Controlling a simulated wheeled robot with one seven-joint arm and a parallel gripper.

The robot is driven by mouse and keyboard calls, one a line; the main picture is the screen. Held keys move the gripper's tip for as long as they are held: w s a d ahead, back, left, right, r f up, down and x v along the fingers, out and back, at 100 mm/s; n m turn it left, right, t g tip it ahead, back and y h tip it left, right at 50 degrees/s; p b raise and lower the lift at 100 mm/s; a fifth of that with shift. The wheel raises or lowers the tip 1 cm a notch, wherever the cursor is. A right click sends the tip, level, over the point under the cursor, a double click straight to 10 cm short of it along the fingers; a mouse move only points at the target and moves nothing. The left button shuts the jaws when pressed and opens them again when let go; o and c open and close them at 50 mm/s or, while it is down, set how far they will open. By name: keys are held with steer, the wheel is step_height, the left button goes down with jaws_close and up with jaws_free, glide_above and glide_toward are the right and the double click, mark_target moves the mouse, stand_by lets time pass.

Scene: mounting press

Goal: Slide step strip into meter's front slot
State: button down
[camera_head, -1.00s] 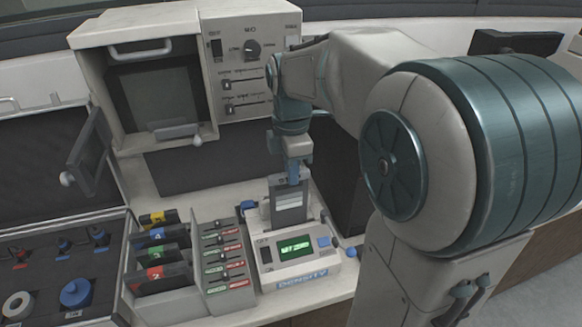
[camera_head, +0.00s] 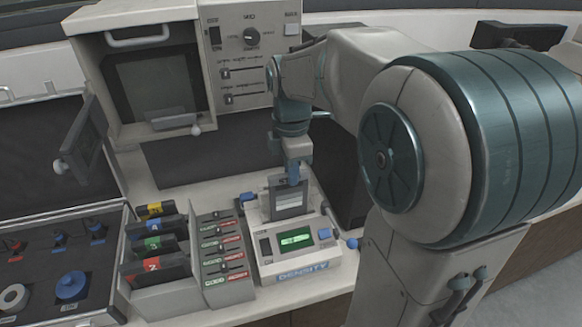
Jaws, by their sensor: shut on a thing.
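The density meter (camera_head: 272,262) is a white box on the counter with a lit green display (camera_head: 295,238) and a "DENSITY" label on its front. The step strip (camera_head: 291,201) is a dark-framed plate with pale grey bands, held upright just behind the display, at the meter's top. My gripper (camera_head: 293,178) is shut on its upper edge from above. The strip's lower edge meets the meter's top in the picture; I cannot tell whether it sits in the slot. The slot itself is hidden.
A rack of numbered coloured cartridges (camera_head: 160,262) and a panel of labelled switches (camera_head: 223,255) stand close left of the meter. An open case (camera_head: 70,225) lies farther left. A press cabinet (camera_head: 150,80) stands behind. A blue knob (camera_head: 351,244) juts out right of the meter.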

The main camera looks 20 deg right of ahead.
steer(key=shift+f+b, duration=0.4)
steer(key=shift+f, duration=0.45)
steer(key=c, duration=1.3)
jaws_free()
steer(key=shift+c, duration=0.2)
steer(key=shift+r, duration=0.1)
step_height(320, 180, up, 14)
